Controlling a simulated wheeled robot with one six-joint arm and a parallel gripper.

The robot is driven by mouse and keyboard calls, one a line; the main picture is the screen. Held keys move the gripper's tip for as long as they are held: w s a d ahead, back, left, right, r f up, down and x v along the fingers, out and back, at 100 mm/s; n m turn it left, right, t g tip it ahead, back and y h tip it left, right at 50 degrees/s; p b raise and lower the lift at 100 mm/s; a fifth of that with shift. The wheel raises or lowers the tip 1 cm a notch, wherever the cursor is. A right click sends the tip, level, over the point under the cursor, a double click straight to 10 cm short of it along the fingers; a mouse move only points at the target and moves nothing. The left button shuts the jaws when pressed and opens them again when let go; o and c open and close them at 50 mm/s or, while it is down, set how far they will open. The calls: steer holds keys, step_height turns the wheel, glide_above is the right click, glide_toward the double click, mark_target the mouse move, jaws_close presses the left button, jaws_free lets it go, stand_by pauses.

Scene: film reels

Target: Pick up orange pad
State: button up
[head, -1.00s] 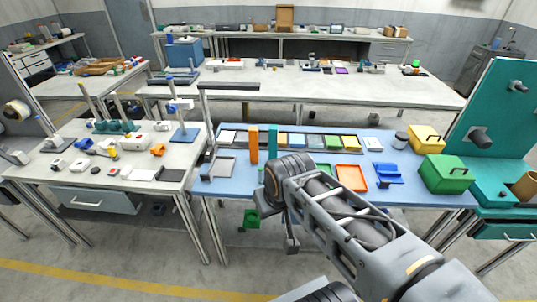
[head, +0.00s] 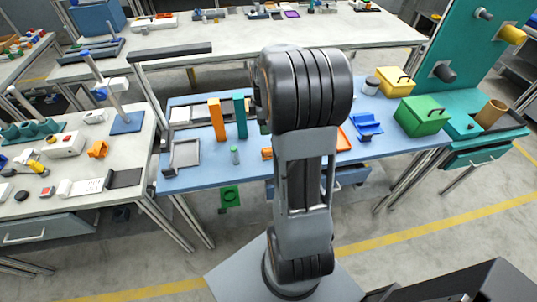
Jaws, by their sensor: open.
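I cannot make out an orange pad for certain. My arm stands upright in front of the blue table (head: 190,182) and hides its middle, including most of the row of small coloured pads at the back. Orange things that show are an upright orange block (head: 217,119) beside a teal one (head: 240,117), a small orange piece (head: 267,154) left of my arm, and part of an orange tray (head: 344,139) just right of it. My gripper is not in view; my arm's big dark joint fills the upper middle.
A blue holder (head: 367,126), a yellow box (head: 395,82) and a green box (head: 421,116) stand on the right of the table. A grey tray (head: 184,154) and a small green cylinder (head: 234,155) are at left. A teal pegboard (head: 455,45) rises at far right.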

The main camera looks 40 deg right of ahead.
steer(key=shift+n, duration=0.4)
steer(key=f, duration=0.2)
steer(key=d+f, duration=0.1)
steer(key=f, duration=0.5)
steer(key=shift+d+f, duration=0.25)
steer(key=shift+d, duration=0.05)
steer(key=shift+d+f+p, duration=0.1)
steer(key=shift+f+p, duration=0.55)
steer(key=shift+f, duration=2.7)
steer(key=c, duration=1)
steer(key=shift+r, duration=0.1)
